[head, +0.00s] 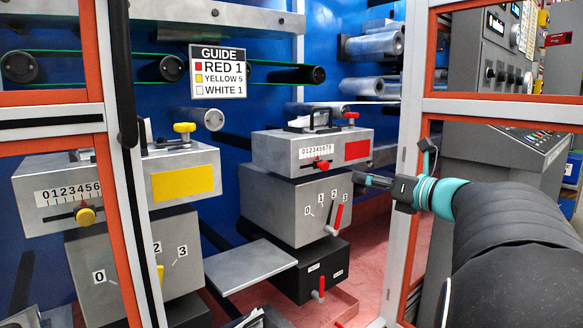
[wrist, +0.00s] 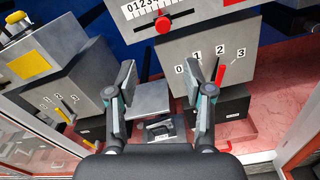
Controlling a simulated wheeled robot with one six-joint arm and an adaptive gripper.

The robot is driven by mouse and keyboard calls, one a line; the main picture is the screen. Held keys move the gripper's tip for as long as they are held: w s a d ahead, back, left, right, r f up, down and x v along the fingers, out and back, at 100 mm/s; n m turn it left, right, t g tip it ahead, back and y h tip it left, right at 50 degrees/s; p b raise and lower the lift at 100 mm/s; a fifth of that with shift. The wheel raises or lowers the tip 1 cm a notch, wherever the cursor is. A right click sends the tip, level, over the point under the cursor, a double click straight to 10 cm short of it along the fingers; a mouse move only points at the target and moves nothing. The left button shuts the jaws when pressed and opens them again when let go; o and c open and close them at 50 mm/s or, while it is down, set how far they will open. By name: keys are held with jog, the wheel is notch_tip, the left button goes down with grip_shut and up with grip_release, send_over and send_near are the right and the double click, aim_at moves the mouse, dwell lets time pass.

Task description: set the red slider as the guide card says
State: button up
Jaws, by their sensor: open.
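The guide card (head: 218,75) reads red 1, yellow 5, white 1. The red slider (head: 322,165) is a red knob in a slot under a number scale, on the grey box with the red patch. It stands right of the scale's middle; I cannot read its exact number. The slider also shows in the wrist view (wrist: 162,25), at the top. My gripper (head: 372,181) is beside the right end of that box, apart from the knob. In the wrist view my gripper (wrist: 174,72) is open and empty, its two fingers wide apart below the slider.
Below the slider is a 0–3 dial with a red lever (head: 337,219), and a dark box with another red lever (head: 319,289). The yellow slider (head: 86,215) is at left. Orange-and-grey frame posts (head: 410,130) stand near my arm. A grey shelf (head: 249,264) juts out.

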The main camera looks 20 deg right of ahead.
aim_at(327, 166)
jog(key=x, duration=1.3)
jog(key=shift+w+d+r, duration=0.3)
jog(key=shift+w, duration=0.15)
grip_shut()
